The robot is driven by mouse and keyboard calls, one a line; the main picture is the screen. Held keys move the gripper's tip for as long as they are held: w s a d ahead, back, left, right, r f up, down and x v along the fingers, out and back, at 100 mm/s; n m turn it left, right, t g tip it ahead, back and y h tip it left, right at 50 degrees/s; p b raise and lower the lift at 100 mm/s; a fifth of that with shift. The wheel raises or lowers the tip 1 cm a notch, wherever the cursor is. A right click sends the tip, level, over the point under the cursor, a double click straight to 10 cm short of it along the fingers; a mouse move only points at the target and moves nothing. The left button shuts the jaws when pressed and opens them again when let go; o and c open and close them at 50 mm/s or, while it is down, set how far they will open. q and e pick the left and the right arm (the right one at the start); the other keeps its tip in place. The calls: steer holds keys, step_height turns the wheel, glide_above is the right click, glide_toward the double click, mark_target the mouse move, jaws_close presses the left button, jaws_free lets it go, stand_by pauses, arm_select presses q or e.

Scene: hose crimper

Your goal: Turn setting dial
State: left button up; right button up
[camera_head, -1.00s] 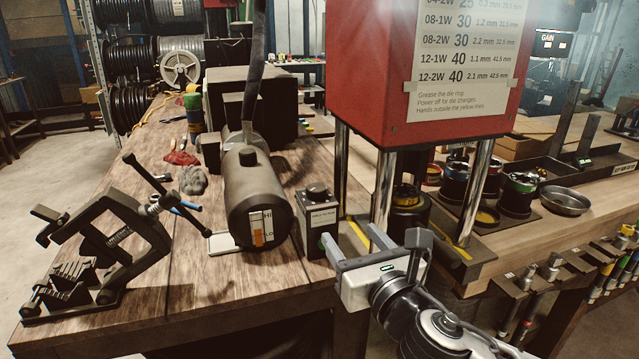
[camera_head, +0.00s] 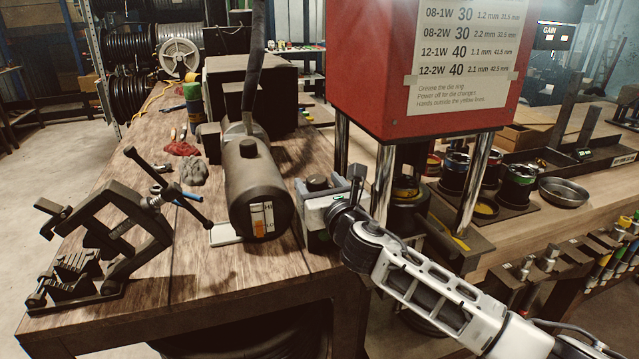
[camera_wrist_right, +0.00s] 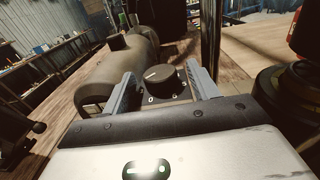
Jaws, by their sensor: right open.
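The setting dial is a black round knob (camera_head: 316,183) on top of a small dark box on the bench, beside the press. It also shows in the right wrist view (camera_wrist_right: 165,77), with a white mark on its top and a "0" on the plate beside it. My right gripper (camera_head: 328,184) is open at the dial box. In the right wrist view its two grey fingers (camera_wrist_right: 162,80) stand either side of the knob, with a visible gap at each side. The gripper hides most of the box's front in the head view. My left gripper is not in view.
The red press (camera_head: 375,100) with its chrome posts stands just right of the dial. A dark cylinder (camera_head: 252,190) with a gauge lies close on the left. A black clamp-like tool (camera_head: 110,235) is further left. Die sets and a metal bowl (camera_head: 564,192) are at the right.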

steer(key=shift+w, duration=0.15)
steer(key=c, duration=1)
steer(key=shift+a+h, duration=0.1)
steer(key=shift+h, duration=0.2)
